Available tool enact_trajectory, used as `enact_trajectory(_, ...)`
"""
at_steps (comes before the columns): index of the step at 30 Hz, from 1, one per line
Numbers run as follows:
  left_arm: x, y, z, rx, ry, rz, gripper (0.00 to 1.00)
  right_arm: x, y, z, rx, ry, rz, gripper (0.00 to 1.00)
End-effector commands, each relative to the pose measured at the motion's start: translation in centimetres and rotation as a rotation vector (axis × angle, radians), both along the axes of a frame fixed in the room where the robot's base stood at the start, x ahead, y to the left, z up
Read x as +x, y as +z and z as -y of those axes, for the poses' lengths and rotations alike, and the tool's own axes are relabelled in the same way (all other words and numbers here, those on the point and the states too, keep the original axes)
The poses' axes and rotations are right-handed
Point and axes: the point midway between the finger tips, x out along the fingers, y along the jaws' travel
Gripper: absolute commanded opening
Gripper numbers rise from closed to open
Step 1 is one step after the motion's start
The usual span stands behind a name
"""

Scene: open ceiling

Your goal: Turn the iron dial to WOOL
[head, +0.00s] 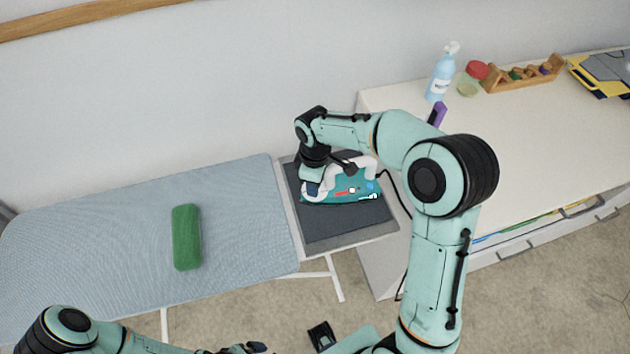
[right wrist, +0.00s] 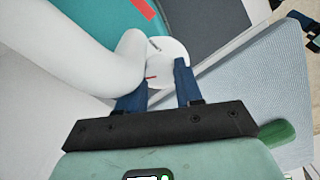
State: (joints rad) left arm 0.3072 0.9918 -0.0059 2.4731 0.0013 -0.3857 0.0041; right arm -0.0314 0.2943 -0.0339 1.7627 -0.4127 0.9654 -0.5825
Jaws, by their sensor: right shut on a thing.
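The teal and white iron (head: 345,190) rests on the dark pad (head: 335,225) at the right end of the ironing board. My right gripper (head: 311,188) is at the iron's left end in the head view. In the right wrist view, the blue fingers of my right gripper (right wrist: 160,82) are shut on the round white dial (right wrist: 168,60), one on each side. A small red mark shows on the dial's lower left, and a tiny dark label near its top is too small to read. My left gripper (head: 245,348) is barely in view at the bottom edge; its jaws cannot be made out.
A green rolled object (head: 187,237) lies on the blue ironing board (head: 90,235). A white cabinet (head: 500,140) at right bears a spray bottle (head: 440,75), a red-lidded jar (head: 471,80) and a wooden rack (head: 523,75). A black cord (head: 398,194) runs from the iron toward the cabinet.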

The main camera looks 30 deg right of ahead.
Motion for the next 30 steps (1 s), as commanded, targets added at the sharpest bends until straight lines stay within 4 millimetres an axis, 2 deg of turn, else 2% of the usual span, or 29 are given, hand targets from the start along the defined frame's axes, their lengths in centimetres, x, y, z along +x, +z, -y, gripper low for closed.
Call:
enact_trajectory(18, -0.02, -0.03, -0.01, 0.0, 0.0, 0.0, 1.0, 0.07, 0.12, 0.02, 0.0, -0.043, 0.003, 0.05)
enact_trajectory(19, -0.02, -0.03, -0.01, 0.0, 0.0, 0.0, 1.0, 0.07, 0.12, 0.02, 0.0, -0.043, 0.003, 0.42)
enact_trajectory(21, -0.02, -0.03, -0.01, 0.0, 0.0, 0.0, 1.0, 0.06, 0.11, 0.01, 0.0, -0.042, 0.003, 0.62)
enact_trajectory(30, -0.01, -0.02, 0.0, 0.0, 0.0, 0.0, 1.0, 0.04, 0.15, 0.01, 0.0, -0.042, 0.001, 0.62)
